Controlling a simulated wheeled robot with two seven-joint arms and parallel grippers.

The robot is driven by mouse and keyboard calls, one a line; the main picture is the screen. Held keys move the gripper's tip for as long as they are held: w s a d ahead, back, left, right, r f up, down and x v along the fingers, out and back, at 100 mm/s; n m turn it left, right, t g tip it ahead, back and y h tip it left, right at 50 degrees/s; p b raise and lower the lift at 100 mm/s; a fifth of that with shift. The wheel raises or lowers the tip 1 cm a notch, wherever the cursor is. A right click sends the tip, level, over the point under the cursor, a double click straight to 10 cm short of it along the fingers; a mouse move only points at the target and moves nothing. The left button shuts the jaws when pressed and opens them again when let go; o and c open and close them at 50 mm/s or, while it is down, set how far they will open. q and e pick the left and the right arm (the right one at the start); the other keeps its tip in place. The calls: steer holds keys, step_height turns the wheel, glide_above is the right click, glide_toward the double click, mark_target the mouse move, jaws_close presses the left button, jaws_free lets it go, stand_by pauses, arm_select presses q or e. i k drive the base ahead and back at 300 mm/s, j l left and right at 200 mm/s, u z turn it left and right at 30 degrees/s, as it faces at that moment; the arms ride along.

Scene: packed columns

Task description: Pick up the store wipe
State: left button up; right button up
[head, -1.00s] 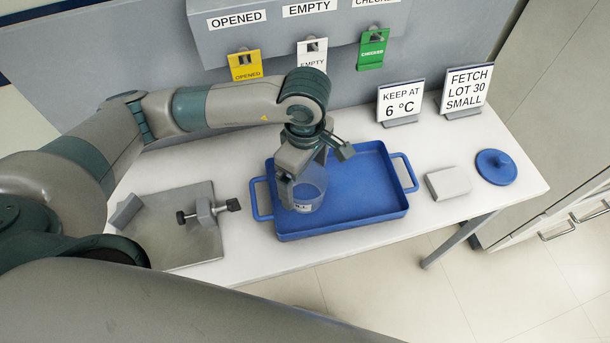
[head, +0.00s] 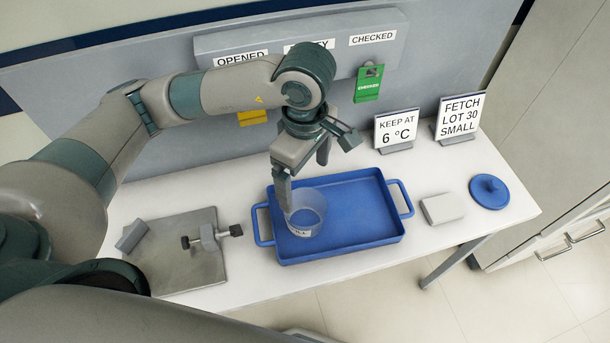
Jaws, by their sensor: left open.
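A small pale grey-white block (head: 442,208), which looks like the folded wipe, lies flat on the white table right of the blue tray (head: 360,225). My left gripper (head: 306,182) is open and empty, pointing down over the tray's left part. One finger overlaps the rim of a clear round jar (head: 307,215) in this view; I cannot tell whether they touch. The jar stands in the tray with a partly readable label. The gripper is well left of the pale block. My right gripper is not in view.
A blue round lid (head: 489,192) lies right of the block. Signs reading "KEEP AT 6 °C" (head: 396,129) and "FETCH LOT 30 SMALL" (head: 460,116) stand behind. A metal plate with a clamp (head: 207,238) is left. A green tag (head: 368,83) hangs at the back.

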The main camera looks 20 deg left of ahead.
mark_target(440, 208)
steer(key=i+l+u, duration=0.2)
steer(key=l, duration=0.6)
steer(key=i+l+u, duration=0.2)
steer(key=l, duration=0.55)
steer(key=l+u, duration=0.2)
steer(key=l, duration=0.6)
